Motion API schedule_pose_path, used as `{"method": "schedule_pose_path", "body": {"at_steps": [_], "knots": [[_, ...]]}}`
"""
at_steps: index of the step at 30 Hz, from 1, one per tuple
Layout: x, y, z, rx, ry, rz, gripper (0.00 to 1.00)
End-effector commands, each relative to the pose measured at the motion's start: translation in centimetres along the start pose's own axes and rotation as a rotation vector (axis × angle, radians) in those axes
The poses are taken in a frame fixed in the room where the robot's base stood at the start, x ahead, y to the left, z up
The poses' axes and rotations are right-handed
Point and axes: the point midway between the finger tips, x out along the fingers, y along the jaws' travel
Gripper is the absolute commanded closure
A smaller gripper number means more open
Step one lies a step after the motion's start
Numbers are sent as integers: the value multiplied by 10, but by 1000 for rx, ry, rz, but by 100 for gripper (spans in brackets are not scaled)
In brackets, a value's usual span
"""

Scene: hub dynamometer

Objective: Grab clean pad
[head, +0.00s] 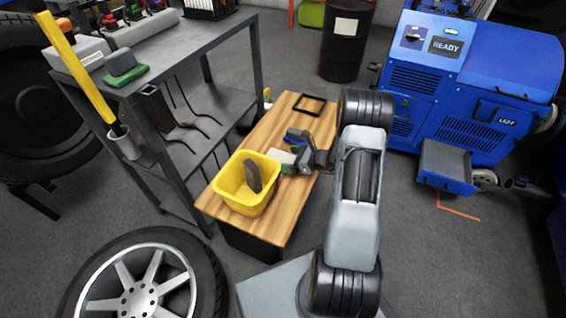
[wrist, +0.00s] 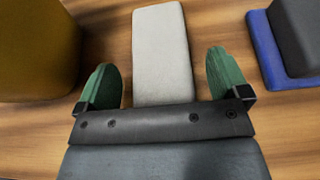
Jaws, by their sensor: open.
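A pale grey-white pad (wrist: 162,50), which looks like the clean pad, lies on the wooden bench top between the fingers of my gripper (wrist: 161,70) in the wrist view. My gripper is open, with a green finger on each side of the pad and visible gaps to both. The pad's near end is hidden behind the gripper's dark crossbar. In the head view, the pad (head: 283,157) shows beside my gripper (head: 293,168), right of the yellow bin. I cannot tell how high the fingers are above the wood.
The yellow bin (head: 231,192) holds a dark grey pad (head: 252,176). A blue-and-dark block (wrist: 285,80) lies right of the pad in the wrist view. A black square frame (head: 309,104) lies at the bench's far end. A grey metal shelf (head: 190,50) stands to the left.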

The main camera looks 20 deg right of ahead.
Motion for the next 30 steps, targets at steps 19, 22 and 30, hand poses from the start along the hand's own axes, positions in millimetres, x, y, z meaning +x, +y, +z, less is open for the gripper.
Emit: {"method": "schedule_pose_path", "body": {"at_steps": [19, 22, 30], "knots": [[7, 0, 0, 1, 0, -1, 33], [7, 0, 0, 1, 0, -1, 43], [7, 0, 1, 0, 0, -1, 60]]}}
